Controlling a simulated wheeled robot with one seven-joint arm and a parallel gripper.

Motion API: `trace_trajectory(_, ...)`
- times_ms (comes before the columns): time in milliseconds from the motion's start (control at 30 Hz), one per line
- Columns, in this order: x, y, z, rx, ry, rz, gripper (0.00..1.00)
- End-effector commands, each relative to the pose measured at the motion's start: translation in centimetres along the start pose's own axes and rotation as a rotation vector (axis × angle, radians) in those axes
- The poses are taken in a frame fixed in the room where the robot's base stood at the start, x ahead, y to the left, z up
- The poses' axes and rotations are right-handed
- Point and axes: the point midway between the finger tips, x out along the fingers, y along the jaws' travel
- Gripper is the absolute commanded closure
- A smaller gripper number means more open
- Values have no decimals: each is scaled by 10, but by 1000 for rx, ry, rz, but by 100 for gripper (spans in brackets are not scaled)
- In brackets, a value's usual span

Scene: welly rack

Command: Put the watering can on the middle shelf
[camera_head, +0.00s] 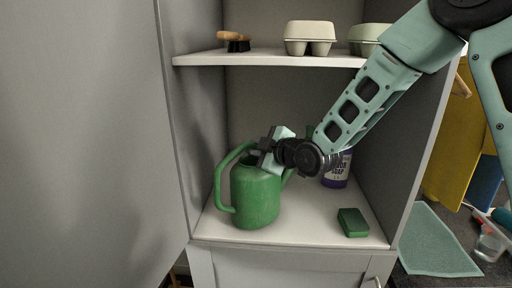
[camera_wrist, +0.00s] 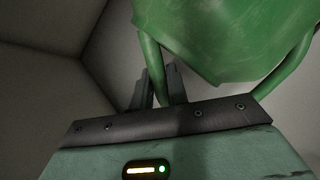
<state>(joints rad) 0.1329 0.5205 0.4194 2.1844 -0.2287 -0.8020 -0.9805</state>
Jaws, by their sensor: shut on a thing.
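The green watering can (camera_head: 257,198) is upright in the lower open compartment of the cabinet, on or just above the shelf (camera_head: 300,226); I cannot tell if its base touches. My gripper (camera_head: 268,152) is at the top of the can and shut on it, seemingly on a handle bar. In the wrist view the can's green body (camera_wrist: 225,35) fills the upper right, and a green bar (camera_wrist: 160,70) runs down between my fingers (camera_wrist: 155,88). The fingertips are partly hidden in the head view.
A purple-labelled bottle (camera_head: 337,172) stands behind my arm, and a green box (camera_head: 353,222) lies at the shelf's front right. The shelf above (camera_head: 270,60) holds a brush (camera_head: 236,42) and egg boxes (camera_head: 309,36). The open door (camera_head: 85,140) is left.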

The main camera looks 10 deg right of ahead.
Motion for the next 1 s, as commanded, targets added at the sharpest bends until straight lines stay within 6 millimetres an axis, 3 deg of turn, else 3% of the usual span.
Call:
trace_trajectory(867,3,-8,6,0,2,2,100)
trace_trajectory(900,3,-7,6,0,2,2,73)
trace_trajectory(967,3,-7,6,0,2,2,59)
trace_trajectory(1000,3,-8,6,0,1,1,59)
